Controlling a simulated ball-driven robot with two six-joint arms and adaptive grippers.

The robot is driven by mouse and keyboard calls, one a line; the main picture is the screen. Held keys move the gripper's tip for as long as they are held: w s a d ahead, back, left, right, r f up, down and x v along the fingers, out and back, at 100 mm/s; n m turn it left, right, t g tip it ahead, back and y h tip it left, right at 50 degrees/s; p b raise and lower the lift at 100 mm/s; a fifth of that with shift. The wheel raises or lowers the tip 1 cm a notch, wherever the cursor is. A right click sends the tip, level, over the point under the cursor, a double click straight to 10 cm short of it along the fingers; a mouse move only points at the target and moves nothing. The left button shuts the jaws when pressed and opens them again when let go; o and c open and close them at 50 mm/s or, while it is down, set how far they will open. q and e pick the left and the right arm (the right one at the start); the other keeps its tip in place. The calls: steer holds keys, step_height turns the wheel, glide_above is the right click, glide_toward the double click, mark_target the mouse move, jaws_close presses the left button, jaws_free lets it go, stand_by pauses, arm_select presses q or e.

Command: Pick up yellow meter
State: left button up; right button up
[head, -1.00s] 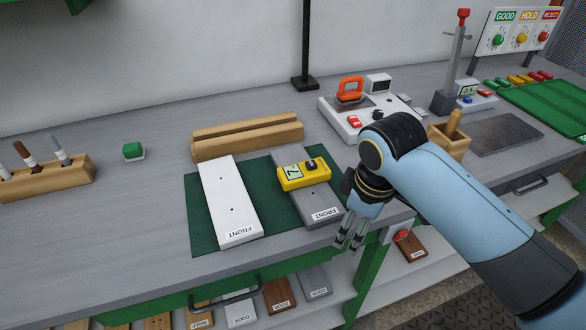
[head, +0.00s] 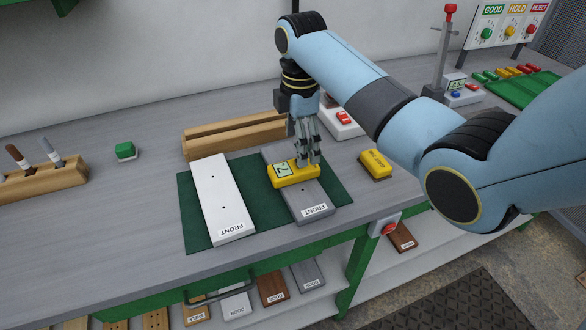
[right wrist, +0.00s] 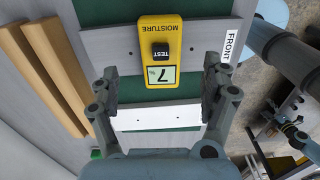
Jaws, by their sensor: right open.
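The yellow meter (head: 293,174) lies on the grey board (head: 312,207) on the green mat. In the right wrist view the yellow meter (right wrist: 160,50) shows a screen reading 7, a black TEST button and the word MOISTURE. My right gripper (head: 307,160) points down over the meter's far right part in the head view. In the right wrist view the right gripper (right wrist: 160,85) has its fingers apart, one on each side of the meter's screen end, with nothing between them gripped.
A white board (head: 222,200) lies left of the grey one on the green mat (head: 265,230). Wooden rails (head: 235,135) lie behind. A second yellow block (head: 376,165) lies to the right. A green button box (head: 125,151) stands left, with clear table around it.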

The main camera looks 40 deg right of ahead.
mark_target(294, 171)
step_height(294, 171, down, 6)
steer(key=shift+s+d+f+p, duration=0.1)
steer(key=shift+p, duration=0.35)
steer(key=shift+c, duration=0.3)
steer(key=c, duration=1.5)
